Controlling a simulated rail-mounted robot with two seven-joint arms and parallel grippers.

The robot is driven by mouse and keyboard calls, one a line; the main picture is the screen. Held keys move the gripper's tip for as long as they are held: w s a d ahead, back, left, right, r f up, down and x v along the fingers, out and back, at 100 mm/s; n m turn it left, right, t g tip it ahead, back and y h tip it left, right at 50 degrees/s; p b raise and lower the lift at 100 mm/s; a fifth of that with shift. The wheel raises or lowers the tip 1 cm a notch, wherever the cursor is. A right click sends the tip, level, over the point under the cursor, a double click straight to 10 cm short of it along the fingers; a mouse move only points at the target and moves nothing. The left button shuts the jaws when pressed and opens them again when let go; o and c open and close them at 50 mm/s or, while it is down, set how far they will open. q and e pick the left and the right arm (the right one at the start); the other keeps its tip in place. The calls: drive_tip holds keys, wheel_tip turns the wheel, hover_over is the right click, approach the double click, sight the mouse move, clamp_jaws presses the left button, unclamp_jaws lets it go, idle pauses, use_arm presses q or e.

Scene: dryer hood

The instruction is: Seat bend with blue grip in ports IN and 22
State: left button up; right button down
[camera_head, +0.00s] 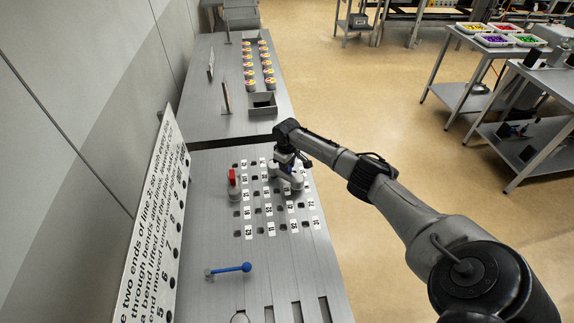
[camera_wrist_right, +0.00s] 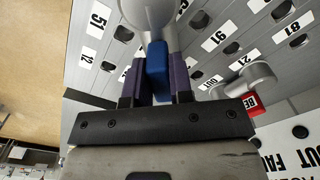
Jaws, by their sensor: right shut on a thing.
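My right gripper (camera_head: 286,163) is over the far part of the numbered port panel (camera_head: 205,235). In the right wrist view its two dark fingers (camera_wrist_right: 157,84) are shut on the blue grip (camera_wrist_right: 157,62) of a pale grey bend (camera_wrist_right: 148,14). The bend also shows below the gripper in the head view (camera_head: 297,181), close to the panel. I cannot tell whether its ends are inside ports. My left gripper is not in view.
A bend with a red grip (camera_head: 232,180) stands on the panel left of my gripper. A blue-handled piece (camera_head: 232,268) lies at the near left. A lettered sign (camera_head: 152,235) leans along the wall. Several small cups (camera_head: 250,74) stand on the far bench.

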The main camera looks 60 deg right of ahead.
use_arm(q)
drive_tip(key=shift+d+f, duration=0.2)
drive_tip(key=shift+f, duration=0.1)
use_arm(e)
drive_tip(key=shift+f, duration=0.45)
use_arm(q)
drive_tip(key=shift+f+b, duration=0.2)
drive_tip(key=shift+b, duration=0.25)
use_arm(e)
drive_tip(key=shift+f, duration=0.35)
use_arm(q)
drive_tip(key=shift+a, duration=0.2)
use_arm(e)
drive_tip(key=c, duration=0.9)
unclamp_jaws()
drive_tip(key=shift+r, duration=0.1)
use_arm(q)
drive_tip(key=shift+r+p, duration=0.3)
drive_tip(key=shift+p, duration=0.05)
use_arm(e)
drive_tip(key=shift+r, duration=6.9)
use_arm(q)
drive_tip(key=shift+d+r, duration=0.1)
